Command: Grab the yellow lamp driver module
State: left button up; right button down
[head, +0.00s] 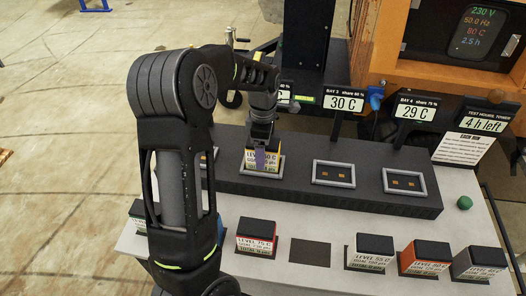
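My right gripper is not in view.
Two empty framed slots (334,174) (405,183) lie to the right on the strip. Several other modules stand along the front, including a red one (257,239) and an orange one (425,257). A bare dark pad (310,252) lies between modules. Bay displays (345,104) stand behind.

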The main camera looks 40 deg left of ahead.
pick_arm(q)
jog(key=shift+f, duration=0.15)
jog(key=shift+c, duration=0.3)
grip_shut()
dwell(0.8)
